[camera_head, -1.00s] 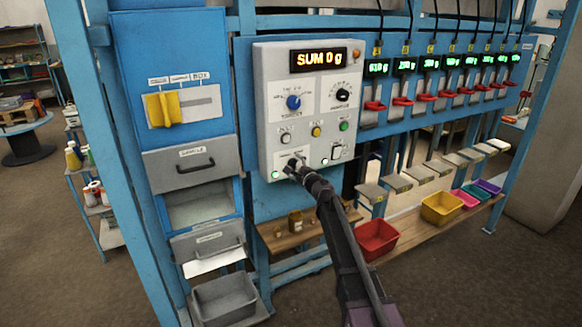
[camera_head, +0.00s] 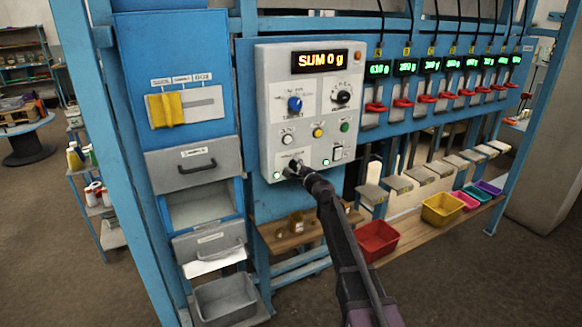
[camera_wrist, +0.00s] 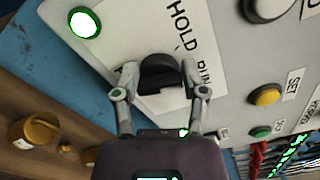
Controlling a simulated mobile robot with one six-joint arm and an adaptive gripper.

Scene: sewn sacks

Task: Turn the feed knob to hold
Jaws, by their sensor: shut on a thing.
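The feed knob (camera_wrist: 160,74) is a black knob on the lower left of the grey control panel (camera_head: 263,110), below a label reading HOLD and RUN. My gripper (camera_wrist: 158,82) has one finger on each side of the knob and is shut on it. In the head view my gripper (camera_head: 296,168) reaches the panel's lower part and hides most of the knob. A lit green lamp (camera_wrist: 85,22) is near the HOLD word; it also shows in the head view (camera_head: 276,175). I cannot read exactly which word the knob points at.
A wooden shelf (camera_head: 285,236) with small jars is below. Red (camera_head: 376,241) and yellow (camera_head: 442,209) bins stand to the right.

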